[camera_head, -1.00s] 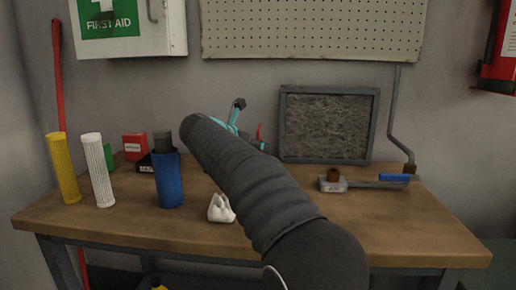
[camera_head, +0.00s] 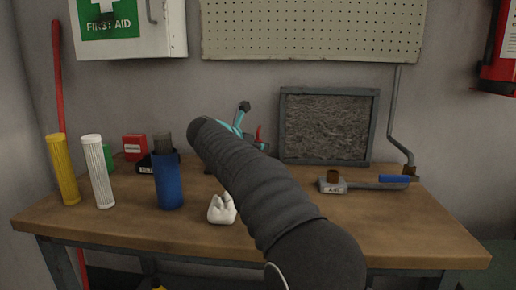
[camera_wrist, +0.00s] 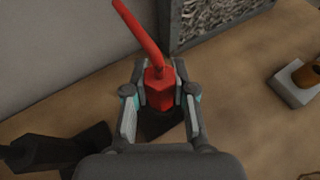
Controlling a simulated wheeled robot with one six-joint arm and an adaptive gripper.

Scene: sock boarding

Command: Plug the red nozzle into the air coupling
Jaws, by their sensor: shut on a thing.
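The red nozzle (camera_wrist: 160,90), a hexagonal body with a long thin red tube, stands between the two fingers of my gripper (camera_wrist: 160,78) in the wrist view. My gripper is shut on its body. In the head view my arm hides most of the gripper; a bit of red nozzle (camera_head: 259,133) shows beside its teal parts. The air coupling (camera_head: 332,176), a brown socket on a grey block marked AIR, sits on the bench to the right, apart from the nozzle. Its socket (camera_wrist: 309,75) also shows at the right edge of the wrist view.
A blue-handled lever (camera_head: 396,179) and pipe adjoin the coupling. A framed grey filter panel (camera_head: 328,125) stands behind. On the left of the bench (camera_head: 385,225) are a blue bottle (camera_head: 168,182), white and yellow cylinders and small boxes. A white crumpled item (camera_head: 222,208) lies near the front.

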